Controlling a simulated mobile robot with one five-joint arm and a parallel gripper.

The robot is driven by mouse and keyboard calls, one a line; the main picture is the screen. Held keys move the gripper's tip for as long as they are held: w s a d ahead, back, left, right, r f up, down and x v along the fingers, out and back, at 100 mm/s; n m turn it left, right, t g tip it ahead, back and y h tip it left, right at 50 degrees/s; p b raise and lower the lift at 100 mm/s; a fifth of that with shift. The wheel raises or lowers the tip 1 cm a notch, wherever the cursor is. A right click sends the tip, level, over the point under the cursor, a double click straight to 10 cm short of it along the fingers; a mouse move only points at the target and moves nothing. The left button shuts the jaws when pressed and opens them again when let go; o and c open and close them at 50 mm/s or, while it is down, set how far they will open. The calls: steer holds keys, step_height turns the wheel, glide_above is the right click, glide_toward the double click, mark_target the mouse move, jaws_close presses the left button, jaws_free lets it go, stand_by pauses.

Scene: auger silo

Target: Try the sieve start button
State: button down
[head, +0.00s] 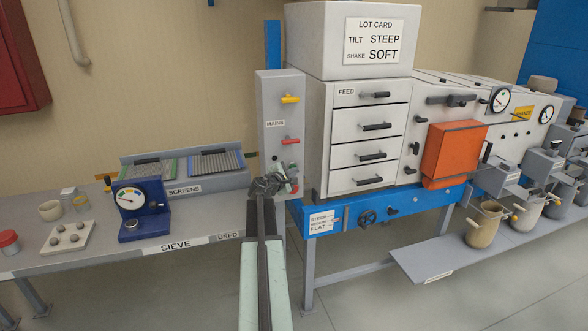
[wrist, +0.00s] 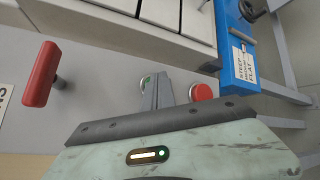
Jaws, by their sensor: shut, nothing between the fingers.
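My gripper (head: 270,184) is shut and empty, at the lower part of the grey MAINS panel (head: 278,112) in the head view. In the wrist view the shut fingertips (wrist: 161,82) are in front of a small green button (wrist: 145,81), partly hiding it. I cannot tell whether they touch it. A round red button (wrist: 202,92) is just right of the fingers. A red lever handle (wrist: 41,74) is to the left; it also shows in the head view (head: 291,141), below a yellow lever handle (head: 290,99).
Left of the panel, the SIEVE bench (head: 100,258) holds screens (head: 217,161), a blue dial gauge (head: 142,205) and small cups. On the right, a cabinet with several FEED drawers (head: 370,127) stands on a blue frame (head: 385,204), close to the panel.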

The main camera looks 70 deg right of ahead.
steer(key=shift+s+a, duration=0.4)
steer(key=shift+a, duration=0.1)
steer(key=s+a, duration=0.3)
steer(key=shift+s+a, duration=0.1)
steer(key=shift+a, duration=0.3)
stand_by(0.4)
